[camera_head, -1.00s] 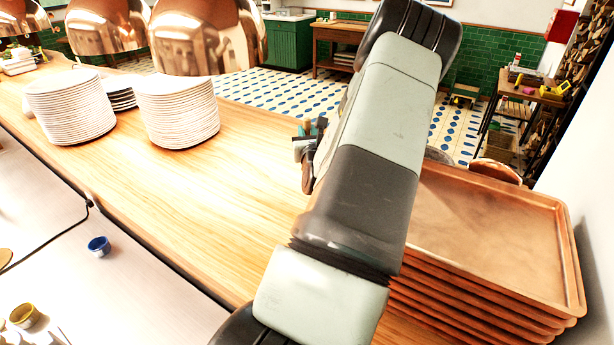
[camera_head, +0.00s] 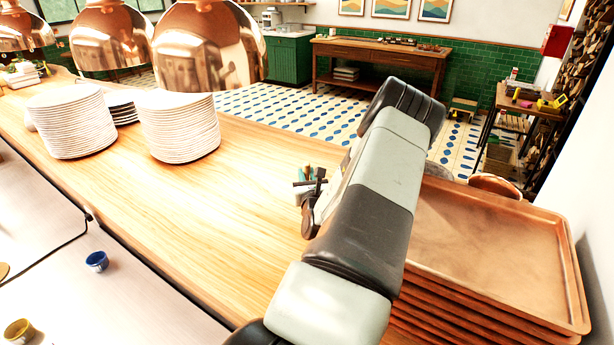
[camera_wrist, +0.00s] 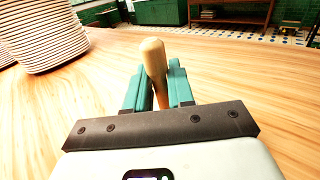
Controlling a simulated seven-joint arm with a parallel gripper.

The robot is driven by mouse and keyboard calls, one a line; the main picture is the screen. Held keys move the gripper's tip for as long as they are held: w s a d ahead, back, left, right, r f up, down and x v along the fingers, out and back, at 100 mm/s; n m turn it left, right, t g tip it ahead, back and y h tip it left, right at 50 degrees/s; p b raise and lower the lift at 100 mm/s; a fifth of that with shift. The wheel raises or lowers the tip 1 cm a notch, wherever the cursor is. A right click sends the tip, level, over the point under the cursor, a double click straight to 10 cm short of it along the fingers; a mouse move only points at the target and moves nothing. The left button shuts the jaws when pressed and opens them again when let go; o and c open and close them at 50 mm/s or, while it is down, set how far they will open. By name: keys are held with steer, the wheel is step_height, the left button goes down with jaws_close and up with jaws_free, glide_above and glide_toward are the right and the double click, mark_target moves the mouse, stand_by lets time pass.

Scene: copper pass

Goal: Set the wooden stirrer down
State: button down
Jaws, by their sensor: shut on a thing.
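The wooden stirrer (camera_wrist: 153,60) shows in the wrist view as a pale, rounded stick end standing up between the two teal fingers. My gripper (camera_wrist: 157,88) is shut on it, over the wooden counter (camera_wrist: 240,75). The stirrer's lower part is hidden behind the fingers and the gripper body, so I cannot tell whether it touches the counter. In the head view my gripper (camera_head: 304,182) is partly hidden behind my arm, low over the counter (camera_head: 200,215), and the stirrer cannot be made out there.
Stacks of white plates (camera_head: 180,128) stand on the counter at left, under copper lamps (camera_head: 210,45). A stack of copper trays (camera_head: 480,245) lies at right, close to my arm. A blue cup (camera_head: 96,261) and a yellow cup (camera_head: 18,332) stand at lower left. The middle counter is clear.

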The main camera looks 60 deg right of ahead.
mark_target(307, 177)
steer(key=c, duration=1)
jaws_free()
steer(key=shift+s+a+r, duration=0.1)
steer(key=shift+s+a, duration=0.05)
steer(key=shift+a, duration=0.1)
steer(key=v, duration=0.2)
steer(key=shift+s+a, duration=0.3)
steer(key=shift+w+d+r, duration=0.1)
steer(key=shift+w+r, duration=0.05)
steer(key=shift+r, duration=3.35)
